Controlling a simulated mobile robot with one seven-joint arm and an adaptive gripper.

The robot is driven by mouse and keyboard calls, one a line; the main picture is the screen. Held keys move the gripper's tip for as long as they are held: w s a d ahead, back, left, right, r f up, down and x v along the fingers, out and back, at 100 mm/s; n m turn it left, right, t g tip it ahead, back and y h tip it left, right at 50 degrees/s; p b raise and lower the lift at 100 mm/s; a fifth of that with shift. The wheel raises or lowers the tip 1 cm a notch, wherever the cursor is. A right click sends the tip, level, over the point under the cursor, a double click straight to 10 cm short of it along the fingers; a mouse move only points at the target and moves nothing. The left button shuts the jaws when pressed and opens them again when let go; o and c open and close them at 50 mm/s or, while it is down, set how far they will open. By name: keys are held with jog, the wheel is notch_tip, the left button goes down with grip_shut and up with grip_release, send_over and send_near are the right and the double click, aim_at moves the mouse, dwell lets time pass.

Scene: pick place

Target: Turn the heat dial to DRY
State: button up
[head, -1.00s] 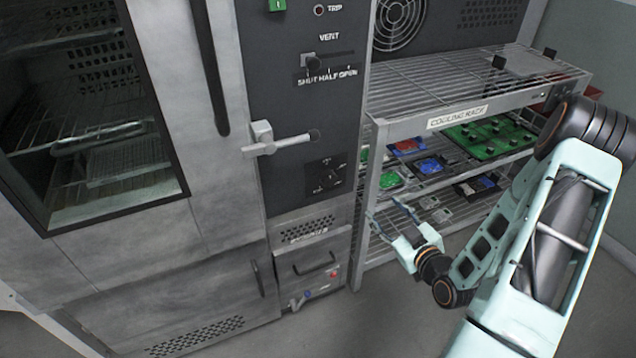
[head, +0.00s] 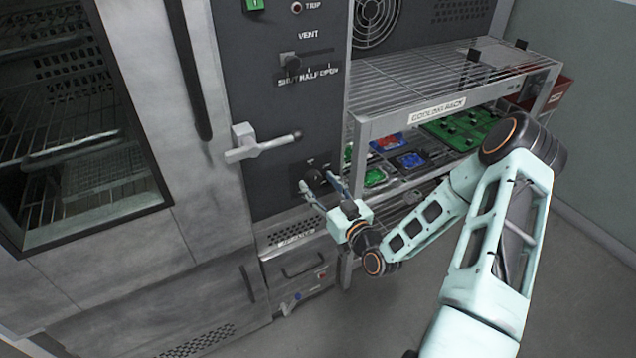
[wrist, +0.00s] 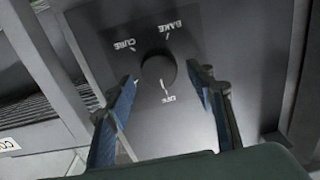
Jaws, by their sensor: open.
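The heat dial (wrist: 157,70) is a round black knob on the dark oven panel. In the wrist view its panel appears upside down, with CURE at upper left, BAKE at upper right and a small blurred label below. A pale mark on the knob points toward that lower label. I cannot read a DRY label; my right finger covers part of the panel there. My gripper (wrist: 168,79) is open, with blue-padded fingers on either side of the dial; I cannot tell whether they touch it. In the head view my gripper (head: 318,184) is at the dial (head: 314,178).
A vent slider (head: 290,62) is higher on the panel. The cooling rack (head: 437,108), holding green, red and blue items, stands close on the right. Open floor lies in front.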

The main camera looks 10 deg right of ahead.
jog(key=shift+w+a, duration=0.15)
jog(key=shift+w, duration=0.25)
jog(key=shift+c, duration=0.3)
jog(key=c, duration=1.1)
